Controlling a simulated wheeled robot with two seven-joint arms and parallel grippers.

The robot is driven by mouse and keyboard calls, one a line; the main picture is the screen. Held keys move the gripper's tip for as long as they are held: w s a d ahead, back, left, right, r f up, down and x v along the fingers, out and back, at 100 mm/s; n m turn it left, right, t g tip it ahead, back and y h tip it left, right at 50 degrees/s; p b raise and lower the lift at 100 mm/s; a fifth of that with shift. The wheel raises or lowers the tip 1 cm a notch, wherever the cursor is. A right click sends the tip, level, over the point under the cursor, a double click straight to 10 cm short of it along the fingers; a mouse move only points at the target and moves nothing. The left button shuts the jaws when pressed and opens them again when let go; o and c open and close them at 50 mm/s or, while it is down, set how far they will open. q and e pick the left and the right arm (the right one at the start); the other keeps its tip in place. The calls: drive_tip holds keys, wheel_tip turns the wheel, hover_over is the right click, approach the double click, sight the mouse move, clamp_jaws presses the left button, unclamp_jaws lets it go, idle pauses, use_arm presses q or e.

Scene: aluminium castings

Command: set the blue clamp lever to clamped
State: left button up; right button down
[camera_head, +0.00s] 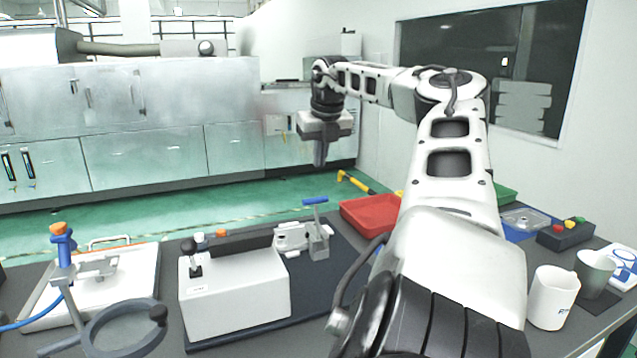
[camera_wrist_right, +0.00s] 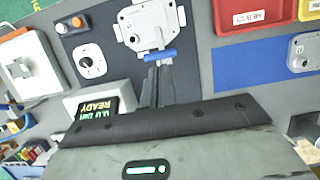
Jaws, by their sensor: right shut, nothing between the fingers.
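The blue clamp lever (camera_head: 315,201) tops a grey clamp post (camera_head: 319,243) beside a light metal casting (camera_head: 291,237) on the dark mat. The handle looks nearly level in the head view. In the right wrist view, the blue lever (camera_wrist_right: 160,54) lies crosswise just beyond my fingertips, with the casting (camera_wrist_right: 146,20) behind it. My right gripper (camera_head: 320,160) points down, shut and empty, above the lever in the head view; its fingers (camera_wrist_right: 158,72) are together in the wrist view. I cannot tell whether they touch the lever. My left gripper is out of view.
A white box with a black joystick (camera_head: 235,292) stands left of the clamp. A red tray (camera_head: 370,216) lies to its right. Two cups (camera_head: 552,298) stand at the right.

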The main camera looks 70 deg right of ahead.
drive_tip(key=v, duration=0.5)
drive_tip(key=shift+s+a+r, duration=0.1)
drive_tip(key=shift+a+r, duration=0.05)
drive_tip(key=shift+r, duration=0.2)
drive_tip(key=shift+s, duration=0.1)
